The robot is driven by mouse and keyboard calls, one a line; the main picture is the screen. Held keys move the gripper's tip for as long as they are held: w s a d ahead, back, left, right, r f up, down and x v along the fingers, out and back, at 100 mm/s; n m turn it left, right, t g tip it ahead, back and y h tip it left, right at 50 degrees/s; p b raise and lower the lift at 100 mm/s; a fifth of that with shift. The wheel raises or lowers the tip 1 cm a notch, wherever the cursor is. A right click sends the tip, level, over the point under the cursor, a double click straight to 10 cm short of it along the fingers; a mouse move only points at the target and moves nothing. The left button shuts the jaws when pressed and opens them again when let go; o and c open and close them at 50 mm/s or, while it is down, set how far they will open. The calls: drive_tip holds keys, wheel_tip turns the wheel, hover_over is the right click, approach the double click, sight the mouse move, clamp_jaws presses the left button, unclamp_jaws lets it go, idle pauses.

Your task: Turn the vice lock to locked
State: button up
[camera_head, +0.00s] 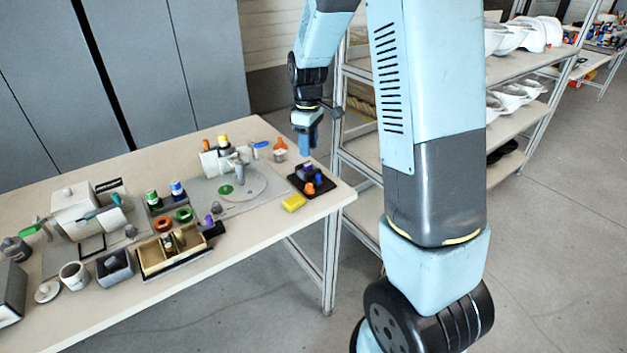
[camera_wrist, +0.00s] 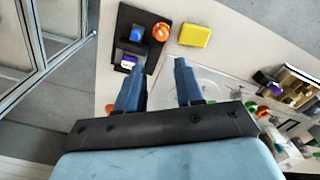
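A grey fixture with a pale cylinder (camera_head: 212,162) stands on a light grey board (camera_head: 205,192) at the right part of the table.
A black tray (camera_head: 312,190) with purple, orange and blue pieces lies below my gripper, beside a yellow block (camera_head: 293,202). An orange-topped bottle (camera_head: 280,149) stands close to the lever. Jars, a wooden box (camera_head: 150,262) and other tools crowd the left. Shelving (camera_head: 345,160) stands at right.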

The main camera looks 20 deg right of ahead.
sight(309, 183)
wheel_tip(309, 183, down, 13)
drive_tip(key=shift+r, duration=0.1)
idle(0.4)
drive_tip(key=shift+c, duration=0.2)
